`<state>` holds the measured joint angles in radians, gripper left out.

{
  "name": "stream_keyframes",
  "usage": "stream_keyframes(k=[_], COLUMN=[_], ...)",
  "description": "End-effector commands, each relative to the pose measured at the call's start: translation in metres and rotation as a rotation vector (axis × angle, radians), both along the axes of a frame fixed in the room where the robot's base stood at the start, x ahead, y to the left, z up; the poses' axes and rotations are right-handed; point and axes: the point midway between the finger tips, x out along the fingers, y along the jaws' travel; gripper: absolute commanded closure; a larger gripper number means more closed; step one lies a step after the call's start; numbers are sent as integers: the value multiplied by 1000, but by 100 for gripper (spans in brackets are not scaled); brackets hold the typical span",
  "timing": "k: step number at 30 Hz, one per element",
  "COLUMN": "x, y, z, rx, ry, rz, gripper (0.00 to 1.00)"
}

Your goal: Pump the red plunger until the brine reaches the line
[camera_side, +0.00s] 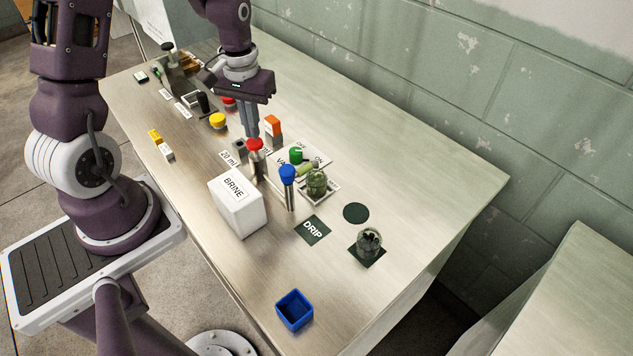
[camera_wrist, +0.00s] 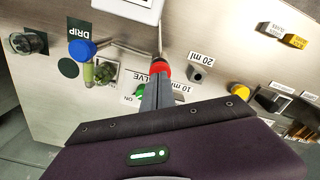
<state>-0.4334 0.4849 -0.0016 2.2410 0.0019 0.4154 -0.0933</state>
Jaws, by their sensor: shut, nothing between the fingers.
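The red plunger (camera_side: 255,144) is a red cap on a metal pump beside the white box labelled BRINE (camera_side: 240,212). My gripper (camera_side: 254,136) is shut and empty, pointing down, with its fingertips at the top of the red cap; I cannot tell whether they touch it. The wrist view shows the cap (camera_wrist: 160,67) just beyond the fingertips (camera_wrist: 159,80). A glass jar with green contents (camera_side: 317,183) stands on a small plate to the right, behind the blue-topped post (camera_side: 288,172). Its brine level and line are too small to make out.
A yellow knob (camera_side: 217,120) is to the left. A second jar (camera_side: 368,243), a DRIP mat (camera_side: 313,229) and a blue bin (camera_side: 294,311) are toward the right and front.

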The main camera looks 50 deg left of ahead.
Motion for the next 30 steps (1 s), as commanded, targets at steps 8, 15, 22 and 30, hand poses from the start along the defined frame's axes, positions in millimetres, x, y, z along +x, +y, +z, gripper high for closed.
stream_keyframes(k=[8, 15, 22, 30], x=[0, 0, 0, 0], y=[0, 0, 0, 0], z=[-9, -16, -23, -31], rx=[-1, -1, 0, 0], ry=[2, 2, 1, 1], rz=[0, 0, 0, 0], gripper=[100, 100, 100, 100])
